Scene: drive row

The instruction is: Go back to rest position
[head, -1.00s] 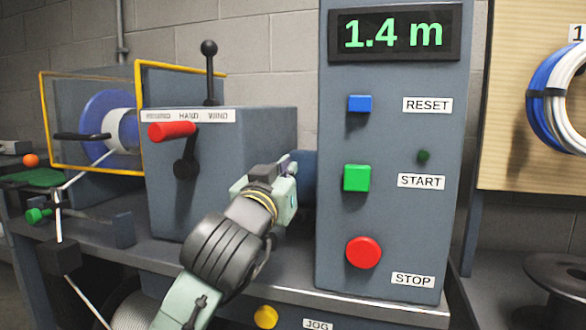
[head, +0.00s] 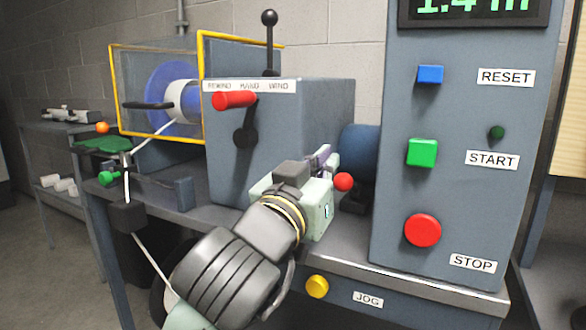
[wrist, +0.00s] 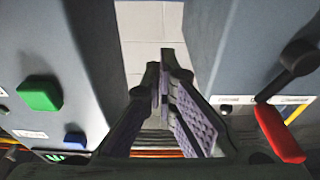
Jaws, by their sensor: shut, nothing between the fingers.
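My gripper (head: 325,158) is on the pale green end of my arm, in front of the gap between the grey lever box (head: 300,125) and the control column (head: 470,60). In the wrist view its fingers (wrist: 161,66) are together at the tips with nothing between them. They point into that gap towards the pale wall and touch no button or lever that I can see. A red ball knob (head: 343,182) shows just right of the gripper; its base is partly hidden.
The column carries a blue RESET button (head: 430,74), green START button (head: 422,153) and red STOP button (head: 422,230). The box has a red-handled lever (head: 234,100). A yellow JOG button (head: 317,287) is on the bench front. Floor shows at left.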

